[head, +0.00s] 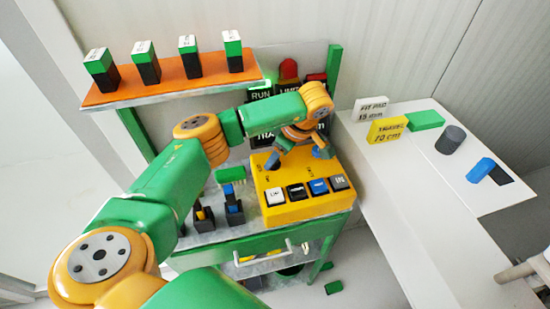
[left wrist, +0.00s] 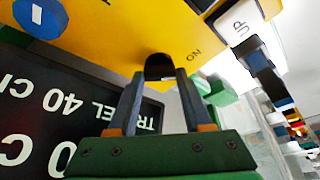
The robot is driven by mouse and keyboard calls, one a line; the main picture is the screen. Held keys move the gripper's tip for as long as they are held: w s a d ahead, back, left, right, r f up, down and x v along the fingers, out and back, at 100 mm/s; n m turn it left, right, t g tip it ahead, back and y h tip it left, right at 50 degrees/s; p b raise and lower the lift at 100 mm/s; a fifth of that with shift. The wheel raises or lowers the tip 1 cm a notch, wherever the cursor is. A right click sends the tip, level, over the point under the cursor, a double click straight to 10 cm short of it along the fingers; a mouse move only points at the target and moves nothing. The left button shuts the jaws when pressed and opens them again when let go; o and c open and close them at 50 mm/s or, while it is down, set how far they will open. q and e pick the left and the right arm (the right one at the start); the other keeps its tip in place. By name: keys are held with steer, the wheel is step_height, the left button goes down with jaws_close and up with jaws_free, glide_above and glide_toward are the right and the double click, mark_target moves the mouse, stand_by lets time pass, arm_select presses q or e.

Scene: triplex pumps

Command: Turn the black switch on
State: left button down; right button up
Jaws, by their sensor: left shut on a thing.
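The black switch (left wrist: 159,67) stands out of the yellow control panel (left wrist: 110,40) in the left wrist view, beside the printed word ON. My left gripper (left wrist: 161,76) has its two dark fingers on either side of the switch and is shut on it. In the head view the left gripper (head: 274,161) reaches down to the back left of the yellow panel (head: 295,212), and its fingers hide the switch. I cannot tell the switch's exact position. My right gripper is not in view.
A blue knob (head: 323,152) sits right of the gripper. Several push buttons (head: 296,191) line the panel's front. Black display boards stand behind. An orange shelf (head: 170,82) with several green-and-black blocks is at the upper left. A white table (head: 400,150) with blocks is at right.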

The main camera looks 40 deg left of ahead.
mark_target(286, 168)
arm_select(q)
steer(key=shift+w+r+n+g+b, duration=0.15)
steer(key=shift+n+g+b, duration=0.25)
steer(key=shift+n, duration=1.1)
steer(key=shift+c, duration=1.6)
jaws_free()
steer(key=shift+w+d+r, duration=0.1)
steer(key=shift+d+r, duration=0.1)
steer(key=shift+r, duration=0.1)
steer(key=v, duration=0.6)
steer(key=shift+r, duration=0.2)
